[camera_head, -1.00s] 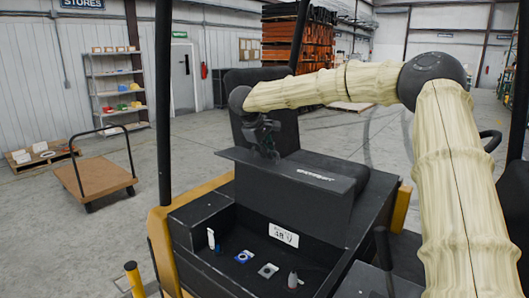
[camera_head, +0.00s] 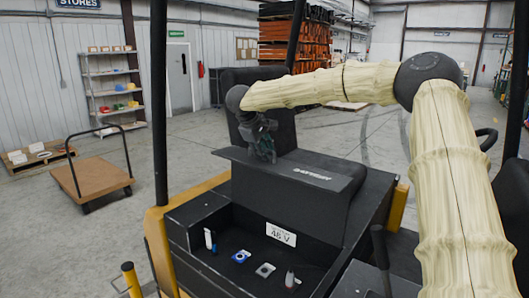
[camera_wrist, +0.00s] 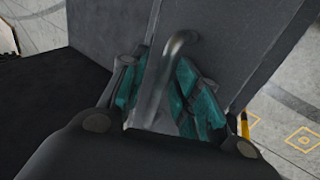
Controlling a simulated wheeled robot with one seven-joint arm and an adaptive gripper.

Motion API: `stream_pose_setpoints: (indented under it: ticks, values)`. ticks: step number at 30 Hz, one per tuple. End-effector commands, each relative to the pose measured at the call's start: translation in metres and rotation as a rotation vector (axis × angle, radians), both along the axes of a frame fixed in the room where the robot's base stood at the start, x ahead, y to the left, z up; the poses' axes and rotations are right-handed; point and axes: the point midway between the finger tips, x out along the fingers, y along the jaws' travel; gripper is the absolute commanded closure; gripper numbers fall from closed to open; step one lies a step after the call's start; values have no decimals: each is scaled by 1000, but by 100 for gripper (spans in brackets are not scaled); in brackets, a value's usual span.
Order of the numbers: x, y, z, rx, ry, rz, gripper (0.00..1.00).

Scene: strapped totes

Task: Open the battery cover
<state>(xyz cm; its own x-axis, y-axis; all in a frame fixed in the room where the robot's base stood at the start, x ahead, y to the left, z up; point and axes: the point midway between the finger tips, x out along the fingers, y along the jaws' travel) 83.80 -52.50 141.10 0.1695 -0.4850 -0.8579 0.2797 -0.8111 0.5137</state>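The dark battery cover (camera_head: 290,200) with a white brand label stands raised behind the open battery bay (camera_head: 195,234) of the truck. My gripper (camera_head: 264,152) is at the upper side of the cover, in front of the seat back. In the wrist view a grey bar handle (camera_wrist: 181,45) runs down from the cover between the teal-padded fingers of my gripper (camera_wrist: 165,98). The pads lie close on both sides of the handle and appear shut on it. The lower part of the handle is hidden by the gripper.
Truck posts (camera_head: 159,110) flank the bay; a trolley (camera_head: 92,178) stands left on clear floor.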

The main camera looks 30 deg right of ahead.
Motion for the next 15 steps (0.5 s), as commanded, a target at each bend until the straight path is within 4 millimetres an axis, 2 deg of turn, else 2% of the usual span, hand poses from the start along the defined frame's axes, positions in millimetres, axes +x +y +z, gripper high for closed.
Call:
stream_pose_setpoints:
  ticks: [5, 15]
  values:
    - [-3, 10, 19, 0, -4, 2, 68]
    - [-14, 40, 71, 1, -2, 0, 68]
